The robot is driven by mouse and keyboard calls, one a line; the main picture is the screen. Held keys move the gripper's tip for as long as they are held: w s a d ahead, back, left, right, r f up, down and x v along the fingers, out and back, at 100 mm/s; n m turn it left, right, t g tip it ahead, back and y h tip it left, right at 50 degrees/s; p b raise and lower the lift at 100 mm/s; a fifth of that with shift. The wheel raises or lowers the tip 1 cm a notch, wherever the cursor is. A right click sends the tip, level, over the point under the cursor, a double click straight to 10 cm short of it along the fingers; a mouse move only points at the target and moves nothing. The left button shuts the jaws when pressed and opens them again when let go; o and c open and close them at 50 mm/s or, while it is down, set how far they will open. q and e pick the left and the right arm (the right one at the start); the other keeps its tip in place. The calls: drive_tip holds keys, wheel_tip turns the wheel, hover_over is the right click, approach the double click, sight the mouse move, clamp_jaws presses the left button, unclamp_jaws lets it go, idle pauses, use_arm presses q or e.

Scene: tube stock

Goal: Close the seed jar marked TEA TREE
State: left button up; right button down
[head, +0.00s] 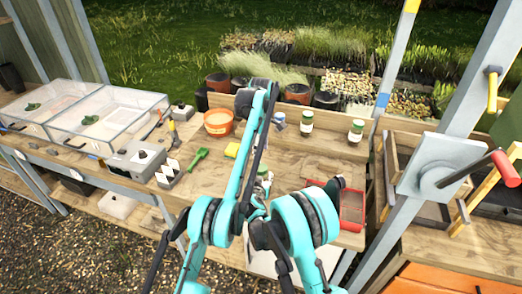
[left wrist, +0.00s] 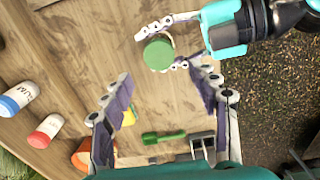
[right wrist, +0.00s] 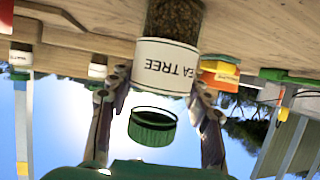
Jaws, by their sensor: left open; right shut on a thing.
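The seed jar (right wrist: 168,65) marked TEA TREE stands between the fingers of my right gripper (right wrist: 162,86), which is shut on it; its label looks upside down in the right wrist view. Its green lid (right wrist: 152,127) lies on the mouth side of the jar, with a gap showing between lid and label; I cannot tell whether it touches clear glass. The lid also shows from its top in the left wrist view (left wrist: 158,54). My left gripper (left wrist: 170,80) is open and empty, its fingertips apart from the lid. In the head view my arms mostly hide the jar.
An orange pot (head: 218,123), a yellow sponge (head: 232,150) and a green scoop (head: 198,158) lie to the left. A red tray (head: 351,207) is at the right. Bare wood lies between.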

sight(261, 167)
idle(0.4)
use_arm(q)
drive_tip(key=shift+w+f, duration=0.1)
drive_tip(key=shift+f, duration=3.9)
drive_tip(key=shift+c, duration=0.4)
